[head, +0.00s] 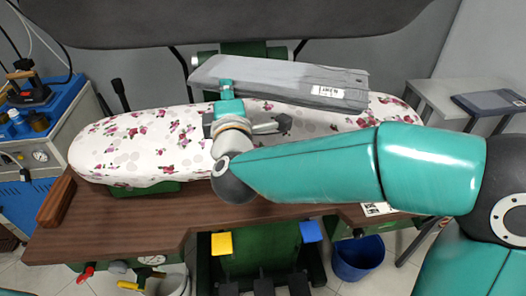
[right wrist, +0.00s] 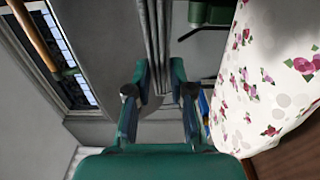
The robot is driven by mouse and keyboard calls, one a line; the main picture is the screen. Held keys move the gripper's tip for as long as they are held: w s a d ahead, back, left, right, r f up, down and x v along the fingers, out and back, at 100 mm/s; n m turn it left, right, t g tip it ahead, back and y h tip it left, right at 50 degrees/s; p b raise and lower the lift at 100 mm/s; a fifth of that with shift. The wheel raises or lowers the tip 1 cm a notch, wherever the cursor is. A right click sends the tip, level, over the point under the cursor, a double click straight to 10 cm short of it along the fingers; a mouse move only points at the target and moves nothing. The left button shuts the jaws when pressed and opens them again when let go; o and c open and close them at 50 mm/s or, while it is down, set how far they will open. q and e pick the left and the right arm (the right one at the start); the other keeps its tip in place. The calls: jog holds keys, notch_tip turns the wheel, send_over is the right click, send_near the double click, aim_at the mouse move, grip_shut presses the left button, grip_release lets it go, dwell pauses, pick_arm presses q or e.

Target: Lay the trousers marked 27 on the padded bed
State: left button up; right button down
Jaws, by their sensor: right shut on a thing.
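The grey folded trousers (head: 290,80) carry a white tag (head: 328,91) near their right end; its print is too small to read surely. My right gripper (head: 227,88) is shut on them near their left part. In the right wrist view, their layered folds (right wrist: 157,40) sit between the fingers (right wrist: 160,85). The padded bed (head: 130,145) has a white cover with red flowers. The trousers are over its back edge, lengthwise along it; I cannot tell the exact gap. The bed also shows in the right wrist view (right wrist: 265,80). My left gripper is in neither view.
A dark upper press plate (head: 230,22) overhangs the back. A wooden worktop (head: 120,220) lies in front of the bed. A blue machine (head: 60,100) with an iron stands left. A dark folded item (head: 490,102) lies on a grey stand at right. A blue bucket (head: 357,262) is below.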

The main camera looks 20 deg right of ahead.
notch_tip(320, 180, down, 19)
jog(key=b, duration=0.2)
jog(key=shift+s+d+f+b, duration=0.15)
jog(key=shift+d+b, duration=0.25)
jog(key=c, duration=1)
grip_release()
jog(key=shift+c, duration=0.2)
jog(key=shift+s, duration=0.2)
